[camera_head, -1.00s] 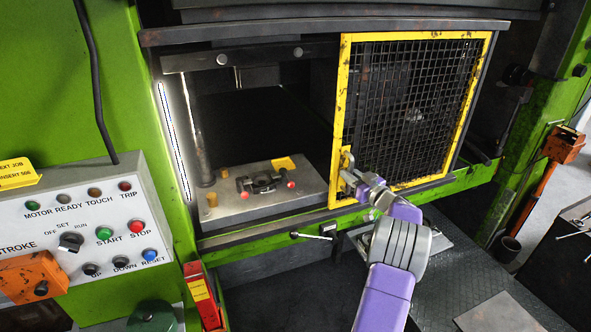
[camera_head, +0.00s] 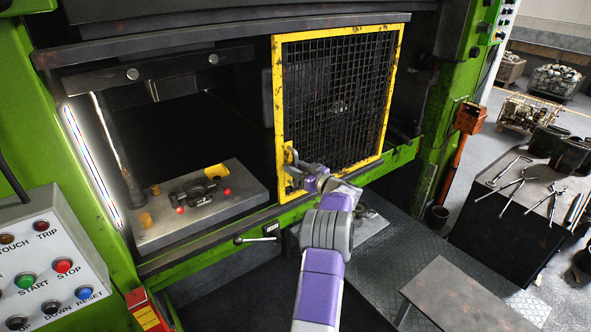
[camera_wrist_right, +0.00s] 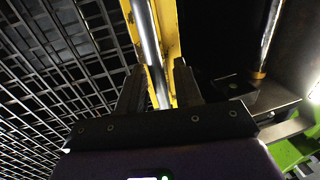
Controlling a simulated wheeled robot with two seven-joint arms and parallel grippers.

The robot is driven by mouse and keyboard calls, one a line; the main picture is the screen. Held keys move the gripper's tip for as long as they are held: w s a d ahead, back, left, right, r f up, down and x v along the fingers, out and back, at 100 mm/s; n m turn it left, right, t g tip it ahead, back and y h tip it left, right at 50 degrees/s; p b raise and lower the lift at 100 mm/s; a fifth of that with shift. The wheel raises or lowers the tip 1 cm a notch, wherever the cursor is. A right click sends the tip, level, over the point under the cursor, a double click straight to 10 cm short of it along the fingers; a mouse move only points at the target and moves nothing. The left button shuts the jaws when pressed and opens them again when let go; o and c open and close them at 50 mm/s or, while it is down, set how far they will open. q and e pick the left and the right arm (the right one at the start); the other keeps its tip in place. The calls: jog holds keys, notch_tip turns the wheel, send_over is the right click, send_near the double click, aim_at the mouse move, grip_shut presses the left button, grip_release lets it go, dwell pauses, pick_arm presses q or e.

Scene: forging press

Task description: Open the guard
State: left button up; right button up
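The guard (camera_head: 398,75) is a yellow-framed black mesh panel covering the right part of the press opening. The left part is uncovered and shows the dark interior. The guard's handle (camera_head: 289,160) is at the lower left of its frame. My right gripper (camera_head: 305,172) is at this handle. In the right wrist view, the handle's metal bar (camera_wrist_right: 148,35) runs between the two fingers (camera_wrist_right: 157,88), which appear closed around it; the exact contact is dark. The yellow frame is just behind the bar. My left gripper is not in view.
The lower die block (camera_head: 235,200) with a clamp-like part sits inside the opening. A control panel (camera_head: 45,262) stands at the left. A grey plate-topped stand (camera_head: 470,295) and a tool table (camera_head: 525,200) are at the right. An orange box on a post (camera_head: 469,117) stands beyond the guard.

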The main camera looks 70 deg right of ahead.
jog(key=b+v, duration=0.1)
jog(key=v, duration=0.6)
jog(key=shift+s+a+b, duration=0.15)
jog(key=shift+s+b, duration=0.1)
jog(key=shift+b, duration=0.1)
dwell(0.4)
